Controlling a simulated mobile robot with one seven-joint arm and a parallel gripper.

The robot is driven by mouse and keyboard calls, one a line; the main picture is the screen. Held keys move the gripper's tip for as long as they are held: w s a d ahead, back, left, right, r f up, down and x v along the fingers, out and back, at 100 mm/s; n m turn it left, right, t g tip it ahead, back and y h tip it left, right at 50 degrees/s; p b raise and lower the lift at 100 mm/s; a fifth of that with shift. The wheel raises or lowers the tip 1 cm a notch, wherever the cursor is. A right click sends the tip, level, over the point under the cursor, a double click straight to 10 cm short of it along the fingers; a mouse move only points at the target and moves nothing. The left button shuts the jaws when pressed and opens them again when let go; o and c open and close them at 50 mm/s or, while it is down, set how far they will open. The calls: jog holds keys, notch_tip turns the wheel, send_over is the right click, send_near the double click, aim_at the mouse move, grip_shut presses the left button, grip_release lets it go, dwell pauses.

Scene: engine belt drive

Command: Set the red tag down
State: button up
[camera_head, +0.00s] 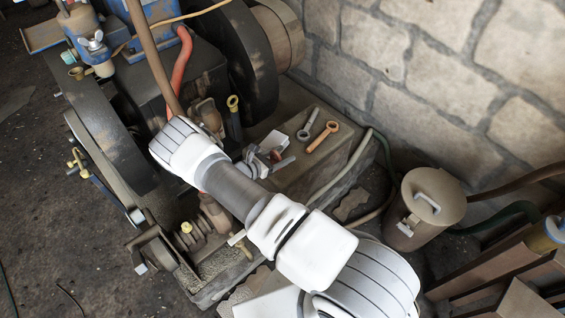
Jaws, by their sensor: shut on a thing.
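My white and grey arm reaches in from the bottom right, and its end turns down behind the arm's own links. My gripper (274,158) shows small and partly hidden just right of the arm, low over the left part of a stone ledge. It is shut on the red tag (276,155), of which only a small red patch shows between the grey finger parts. I cannot tell whether the tag touches the ledge.
A grey wrench (308,124) and an orange-brown wrench (323,136) lie on the ledge (325,160), right of my gripper. The belt-drive engine (180,75) stands to the left. A stone wall (440,70) rises behind. A lidded can (424,208) stands at right.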

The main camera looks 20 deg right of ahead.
jog(key=shift+f+b, duration=0.45)
jog(key=shift+f, duration=1.25)
jog(key=shift+f, duration=0.1)
jog(key=shift+f, duration=0.15)
jog(key=o, duration=1)
jog(key=shift+o, duration=0.2)
